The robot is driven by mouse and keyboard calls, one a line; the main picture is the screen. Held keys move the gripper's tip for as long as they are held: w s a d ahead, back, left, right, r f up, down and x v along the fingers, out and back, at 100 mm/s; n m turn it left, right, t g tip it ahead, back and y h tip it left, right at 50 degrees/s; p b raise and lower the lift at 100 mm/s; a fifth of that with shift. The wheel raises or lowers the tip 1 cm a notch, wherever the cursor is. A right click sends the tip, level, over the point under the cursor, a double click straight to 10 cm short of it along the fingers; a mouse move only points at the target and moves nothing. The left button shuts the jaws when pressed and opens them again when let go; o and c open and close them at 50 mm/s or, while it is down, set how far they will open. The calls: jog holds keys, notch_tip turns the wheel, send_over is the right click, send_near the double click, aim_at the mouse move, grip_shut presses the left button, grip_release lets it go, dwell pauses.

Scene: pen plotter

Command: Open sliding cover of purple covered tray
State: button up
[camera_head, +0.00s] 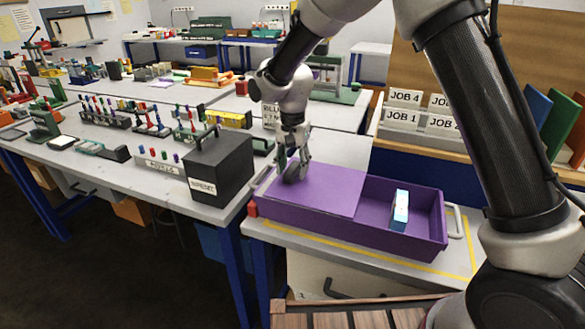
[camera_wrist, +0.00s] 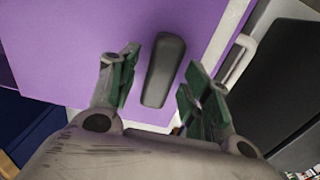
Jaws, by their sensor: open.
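The purple covered tray (camera_head: 345,228) stands on the near workbench. Its flat sliding cover (camera_head: 325,193) lies over the left part, and the right part is open. A small white, blue and orange box (camera_head: 400,208) stands inside the open part. A dark grey handle (camera_wrist: 163,70) sits on the cover near its left end; in the head view it is partly hidden by my gripper (camera_head: 292,160). In the wrist view my gripper (camera_wrist: 157,88) is open, with its green-padded fingers on either side of the handle and gaps showing on both sides.
A black box labelled SPENT (camera_head: 222,168) stands just left of the tray. Job bins (camera_head: 402,117) stand behind at the right. A pale handle (camera_head: 456,220) is at the tray's right end. Bench space behind the cover is clear.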

notch_tip(320, 180, up, 11)
jog(key=shift+r, duration=0.15)
dwell(0.4)
jog(key=s+d+r+n+t, duration=0.1)
jog(key=s+d+r, duration=0.2)
jog(key=s+d, duration=0.6)
jog(key=s+d+r+n+t, duration=0.2)
jog(key=s+d+r, duration=0.1)
jog(key=s+d, duration=0.7)
jog(key=s+d+r+n+t, duration=0.1)
jog(key=s+d+r, duration=0.2)
jog(key=s+d, duration=0.6)
jog(key=shift+s+d+r+n, duration=0.2)
jog(key=shift+s+d+n, duration=0.15)
jog(key=shift+d, duration=3.15)
